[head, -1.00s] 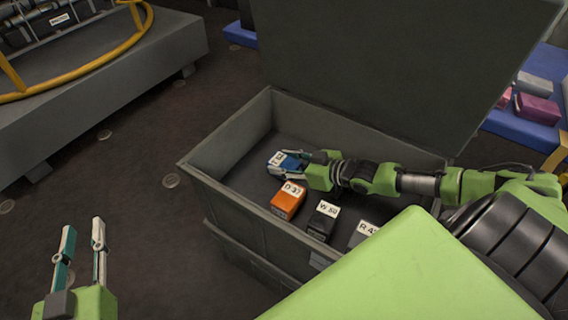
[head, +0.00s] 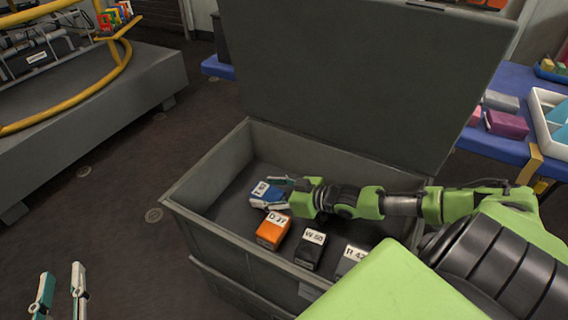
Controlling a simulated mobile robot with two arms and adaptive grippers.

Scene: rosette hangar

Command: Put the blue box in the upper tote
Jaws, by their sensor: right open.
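The blue box (head: 260,190) has a white label on top and lies on the floor of the upper tote (head: 184,204), near its left back side. The tote is a grey open bin with its lid (head: 350,80) raised, standing on another bin. My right gripper (head: 272,193) reaches in from the right with its open fingers at the blue box, one on the far side and one on the near side. My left gripper (head: 60,292) is open and empty over the floor at the bottom left.
In the tote, an orange box (head: 272,233), a dark box (head: 309,250) and a grey box (head: 350,260) stand in a row. A blue table (head: 520,155) with a pink box (head: 506,124) and a white tray (head: 540,110) is at right. Floor at left is clear.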

